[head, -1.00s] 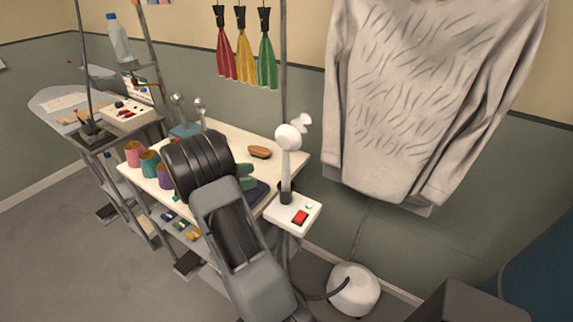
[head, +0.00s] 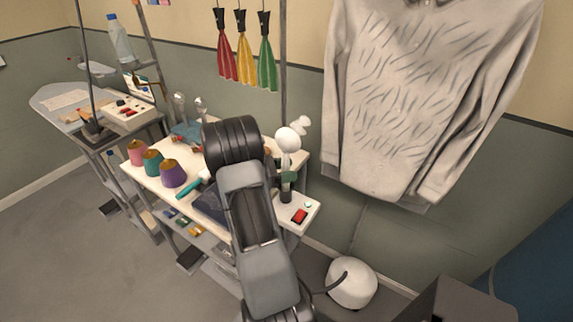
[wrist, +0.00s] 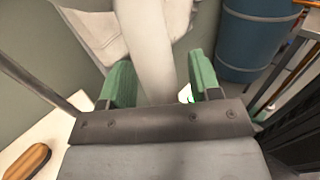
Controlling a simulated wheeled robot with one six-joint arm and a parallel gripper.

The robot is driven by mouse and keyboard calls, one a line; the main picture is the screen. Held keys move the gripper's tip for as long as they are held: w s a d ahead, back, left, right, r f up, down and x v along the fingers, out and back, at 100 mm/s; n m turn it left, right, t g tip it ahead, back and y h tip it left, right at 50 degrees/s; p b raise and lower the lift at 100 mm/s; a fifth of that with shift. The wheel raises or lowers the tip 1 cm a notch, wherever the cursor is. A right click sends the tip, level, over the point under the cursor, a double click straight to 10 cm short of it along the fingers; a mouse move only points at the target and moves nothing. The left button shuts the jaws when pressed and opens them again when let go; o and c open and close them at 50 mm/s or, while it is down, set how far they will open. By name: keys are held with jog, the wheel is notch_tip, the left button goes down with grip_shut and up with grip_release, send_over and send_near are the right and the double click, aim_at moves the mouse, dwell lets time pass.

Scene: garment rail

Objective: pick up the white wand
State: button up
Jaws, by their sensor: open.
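In the wrist view the wand's pale shaft (wrist: 147,40) runs down between the two green finger pads. My gripper (wrist: 152,84) is open, with one pad on each side of the shaft; I see a gap at the right pad, and contact at the left is unclear. In the head view my gripper (head: 284,177) is at the shaft, partly hidden by my arm.
A white table (head: 150,172) to the left holds several thread cones (head: 173,173) and a teal item. A brown brush (wrist: 28,160) lies on it. A grey sweater (head: 420,95) hangs behind right. A white round canister (head: 352,284) sits on the floor. A blue barrel (wrist: 250,40) stands beyond.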

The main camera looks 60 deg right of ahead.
jog(key=shift+s+d, duration=0.5)
jog(key=shift+s, duration=0.05)
grip_shut()
